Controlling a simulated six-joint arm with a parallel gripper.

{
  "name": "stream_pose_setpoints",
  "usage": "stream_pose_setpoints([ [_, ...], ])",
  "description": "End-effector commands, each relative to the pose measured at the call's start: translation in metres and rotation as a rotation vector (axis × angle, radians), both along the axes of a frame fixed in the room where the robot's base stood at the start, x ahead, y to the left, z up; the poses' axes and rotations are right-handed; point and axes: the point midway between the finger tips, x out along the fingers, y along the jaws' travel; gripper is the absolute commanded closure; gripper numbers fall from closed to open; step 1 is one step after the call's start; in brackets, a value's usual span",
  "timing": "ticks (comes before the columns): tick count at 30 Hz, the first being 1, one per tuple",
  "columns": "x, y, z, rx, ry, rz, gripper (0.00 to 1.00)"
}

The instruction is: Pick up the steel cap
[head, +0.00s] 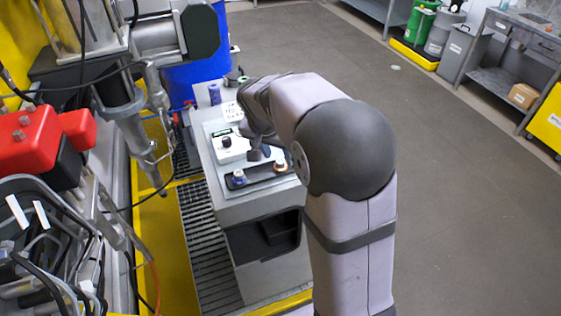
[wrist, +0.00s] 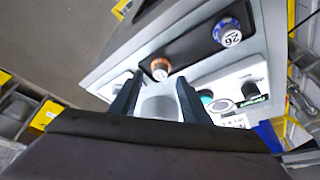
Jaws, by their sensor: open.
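In the wrist view my gripper (wrist: 158,86) is open, with its two dark fingers apart. A pale grey round piece (wrist: 160,106), which looks like the steel cap, shows between the fingers, partly hidden by the gripper body. I cannot tell whether the fingers touch it. A black tray strip (wrist: 192,46) lies just beyond the fingertips. It holds a copper-coloured piece (wrist: 160,68) and a blue piece marked 26 (wrist: 228,34). In the head view my arm covers most of the gripper, and I cannot make out the cap for certain.
The grey cart (head: 262,211) carries a pale panel with a white boxed device (head: 231,148) beside the black strip (head: 262,174). A blue drum (head: 195,75) stands behind. Machinery with red parts (head: 40,140) crowds the left. The grey floor to the right is open.

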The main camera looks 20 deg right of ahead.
Motion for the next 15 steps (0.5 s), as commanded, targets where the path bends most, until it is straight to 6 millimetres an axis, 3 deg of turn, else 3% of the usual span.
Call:
stream_pose_setpoints([
  [7, 0.007, -0.007, -0.023, 0.001, 0.002, 0.000, 0.58],
  [15, 0.008, -0.007, -0.027, 0.002, 0.000, -0.001, 0.58],
])
